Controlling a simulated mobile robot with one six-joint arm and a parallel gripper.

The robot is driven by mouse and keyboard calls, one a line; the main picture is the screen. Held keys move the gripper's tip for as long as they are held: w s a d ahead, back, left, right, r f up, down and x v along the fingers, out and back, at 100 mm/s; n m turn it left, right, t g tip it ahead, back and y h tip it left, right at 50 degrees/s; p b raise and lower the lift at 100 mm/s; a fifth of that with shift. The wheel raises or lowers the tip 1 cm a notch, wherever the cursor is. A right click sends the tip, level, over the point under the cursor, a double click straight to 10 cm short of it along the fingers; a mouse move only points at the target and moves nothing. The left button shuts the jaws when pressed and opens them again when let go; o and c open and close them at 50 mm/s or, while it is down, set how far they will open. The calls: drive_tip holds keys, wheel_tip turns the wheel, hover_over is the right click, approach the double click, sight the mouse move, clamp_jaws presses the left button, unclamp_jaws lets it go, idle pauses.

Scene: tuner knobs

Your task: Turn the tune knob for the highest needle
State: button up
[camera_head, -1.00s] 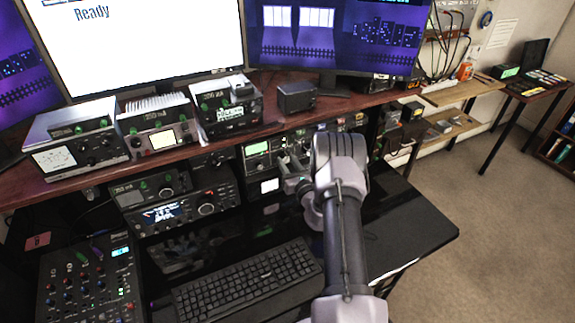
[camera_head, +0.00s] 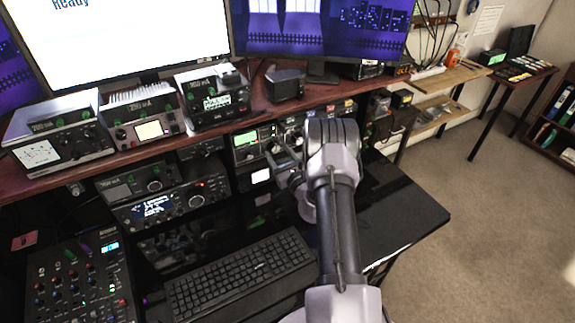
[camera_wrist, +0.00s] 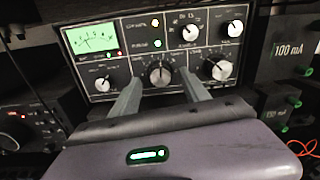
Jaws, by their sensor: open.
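The tuner (camera_wrist: 160,50) fills the upper middle of the wrist view, with a green-lit needle meter (camera_wrist: 93,38) at its upper left. A dark round knob with a white pointer (camera_wrist: 160,73) sits low in the middle of its panel. Knob labels are too small to read. My gripper (camera_wrist: 161,82) is open, its two fingers pointing at the panel, one on each side of this middle knob. Contact cannot be told. In the head view the tuner's green meter (camera_head: 245,139) shows under the shelf, and my gripper (camera_head: 279,157) is in front of the panel, partly covering it.
A small left knob (camera_wrist: 103,83), a larger right knob (camera_wrist: 217,67) and two upper knobs are close around the fingers. A 100 mA unit (camera_wrist: 292,60) stands to the right. The wooden shelf (camera_head: 130,157) overhangs the tuner. A keyboard (camera_head: 240,275) lies on the desk below.

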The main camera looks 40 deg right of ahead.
drive_tip(key=p+v, duration=0.1)
drive_tip(key=v, duration=1.5)
drive_tip(key=shift+p, duration=0.4)
drive_tip(key=shift+s, duration=0.1)
